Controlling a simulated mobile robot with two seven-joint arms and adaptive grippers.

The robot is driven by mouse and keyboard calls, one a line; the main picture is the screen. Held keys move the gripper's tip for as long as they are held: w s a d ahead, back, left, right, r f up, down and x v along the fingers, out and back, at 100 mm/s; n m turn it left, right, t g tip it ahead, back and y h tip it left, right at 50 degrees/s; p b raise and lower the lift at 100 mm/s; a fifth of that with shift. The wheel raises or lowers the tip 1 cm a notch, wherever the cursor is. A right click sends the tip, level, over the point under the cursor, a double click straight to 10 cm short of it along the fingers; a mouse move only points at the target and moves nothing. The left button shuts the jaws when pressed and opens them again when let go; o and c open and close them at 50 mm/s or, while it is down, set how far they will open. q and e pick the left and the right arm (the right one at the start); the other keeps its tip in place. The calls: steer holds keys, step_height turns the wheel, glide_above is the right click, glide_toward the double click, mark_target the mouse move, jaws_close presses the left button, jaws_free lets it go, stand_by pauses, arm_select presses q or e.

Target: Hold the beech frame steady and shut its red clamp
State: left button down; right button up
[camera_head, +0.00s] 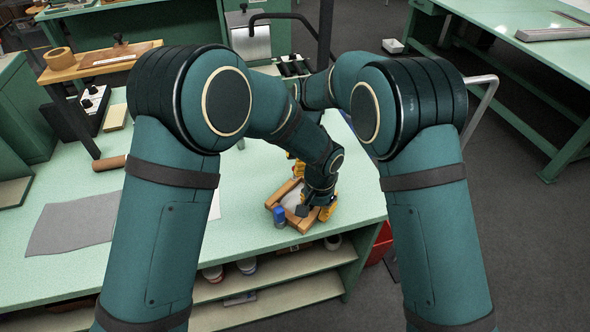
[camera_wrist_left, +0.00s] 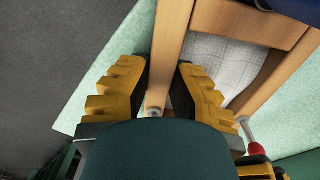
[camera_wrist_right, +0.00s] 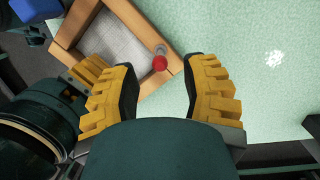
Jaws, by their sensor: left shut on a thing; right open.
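The beech frame (camera_head: 284,191) holds a pale woven cloth and lies on the green bench near its right end. My left gripper (camera_head: 326,209) is shut on one wooden rail; in the left wrist view its fingers (camera_wrist_left: 163,72) sit on both sides of the rail (camera_wrist_left: 172,35). The clamp's red knob (camera_wrist_right: 160,63) on a metal stem is at a frame corner; it also shows in the left wrist view (camera_wrist_left: 255,149). My right gripper (camera_wrist_right: 160,75) is open, with the knob appearing between its fingertips; I cannot tell if they touch.
A blue object (camera_head: 279,216) is at the frame's near-left corner. A grey cloth (camera_head: 70,232) lies on the bench at left. A red bin (camera_head: 381,243) stands on the floor by the bench end.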

step_height(320, 180, up, 8)
steer(key=d, duration=0.1)
steer(key=shift+w, duration=0.3)
steer(key=shift+d, duration=0.1)
